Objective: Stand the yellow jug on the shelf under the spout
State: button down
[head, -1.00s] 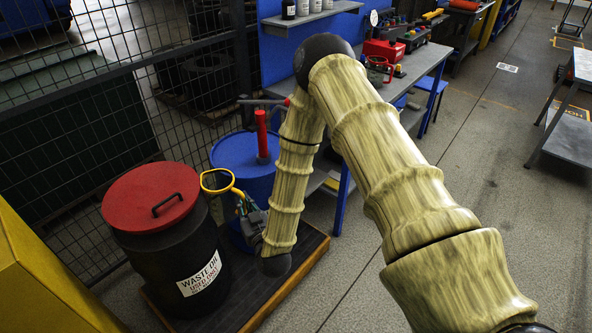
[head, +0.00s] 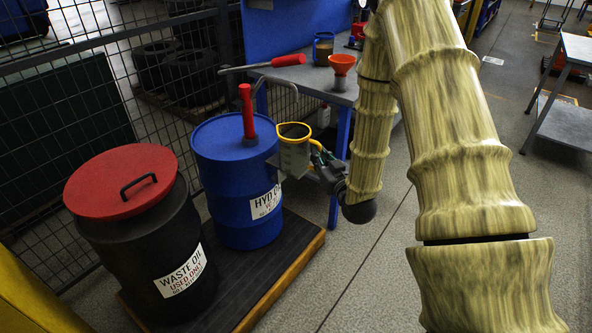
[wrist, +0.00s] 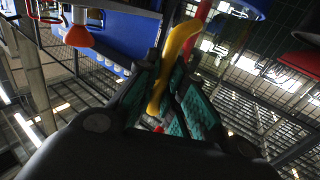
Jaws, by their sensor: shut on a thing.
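The yellow jug (head: 294,158) has a yellow rim, a yellow handle and a dull see-through body. It looks upright, in front of the right side of the blue drum. My gripper (head: 319,154) is shut on its handle from the right; the wrist view shows the yellow handle (wrist: 172,68) between the green finger pads (wrist: 172,96). A small grey ledge, probably the shelf (head: 273,161), shows partly at the drum's side behind the jug. I cannot tell whether the jug touches it.
A black waste oil drum (head: 137,232) with a red lid stands left on the same pallet. An orange funnel (head: 342,65) and a blue-handled jug (head: 323,48) are on the bench behind.

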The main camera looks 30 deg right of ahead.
jog(key=s+d+f+b, duration=0.1)
jog(key=s+d+b, duration=0.2)
jog(key=d, duration=0.3)
jog(key=w+f, duration=0.2)
jog(key=w, duration=0.5)
jog(key=w+d+f+h+p, duration=0.1)
jog(key=w+f, duration=0.2)
jog(key=w, duration=0.5)
jog(key=shift+w+d+f+m+p, duration=0.15)
jog(key=shift+w+d+m+p, duration=0.15)
jog(key=shift+m, duration=0.1)
jog(key=shift+f, duration=0.1)
jog(key=c, duration=1.5)
grip_release()
jog(key=shift+c, duration=0.2)
jog(key=shift+s, duration=0.1)
